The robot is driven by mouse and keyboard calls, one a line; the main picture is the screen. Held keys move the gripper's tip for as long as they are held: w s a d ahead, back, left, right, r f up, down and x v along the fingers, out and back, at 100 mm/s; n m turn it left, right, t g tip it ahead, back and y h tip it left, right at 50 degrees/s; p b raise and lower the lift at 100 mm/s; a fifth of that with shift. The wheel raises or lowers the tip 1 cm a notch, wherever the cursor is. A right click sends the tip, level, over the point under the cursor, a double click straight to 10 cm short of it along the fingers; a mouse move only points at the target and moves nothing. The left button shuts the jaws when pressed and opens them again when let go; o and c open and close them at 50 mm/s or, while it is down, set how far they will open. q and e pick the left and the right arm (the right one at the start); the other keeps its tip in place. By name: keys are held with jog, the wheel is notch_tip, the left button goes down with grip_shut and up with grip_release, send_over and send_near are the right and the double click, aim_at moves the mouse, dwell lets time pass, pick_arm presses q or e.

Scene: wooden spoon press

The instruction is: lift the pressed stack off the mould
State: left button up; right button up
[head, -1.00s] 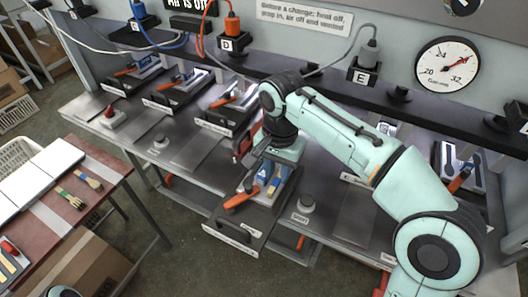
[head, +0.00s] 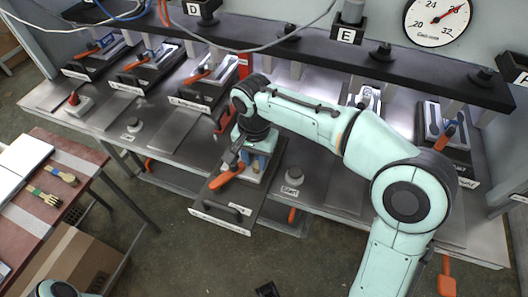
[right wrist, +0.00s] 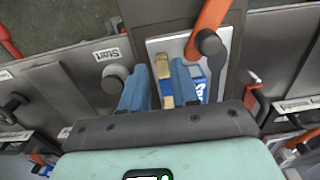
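My right gripper (head: 255,163) is low over the pulled-out press drawer (head: 225,217). In the right wrist view its two blue fingers (right wrist: 162,92) stand apart, one on each side of a pale wooden piece (right wrist: 163,72). The wooden piece lies over a light metal mould plate (right wrist: 220,45); I cannot tell whether the fingers touch it. A blue-and-white part (right wrist: 200,88) shows beside the right finger. The orange clamp handle (head: 226,176) stands over the drawer, and in the right wrist view it rises beside the plate. My left gripper is not in view.
A round knob (head: 294,176) marked Start sits right of the drawer. Several other presses with orange handles line the bench (head: 335,195). Floor between is open.

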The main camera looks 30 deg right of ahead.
aim_at(256, 167)
notch_tip(256, 167, down, 3)
jog(key=shift+f, duration=0.2)
grip_shut()
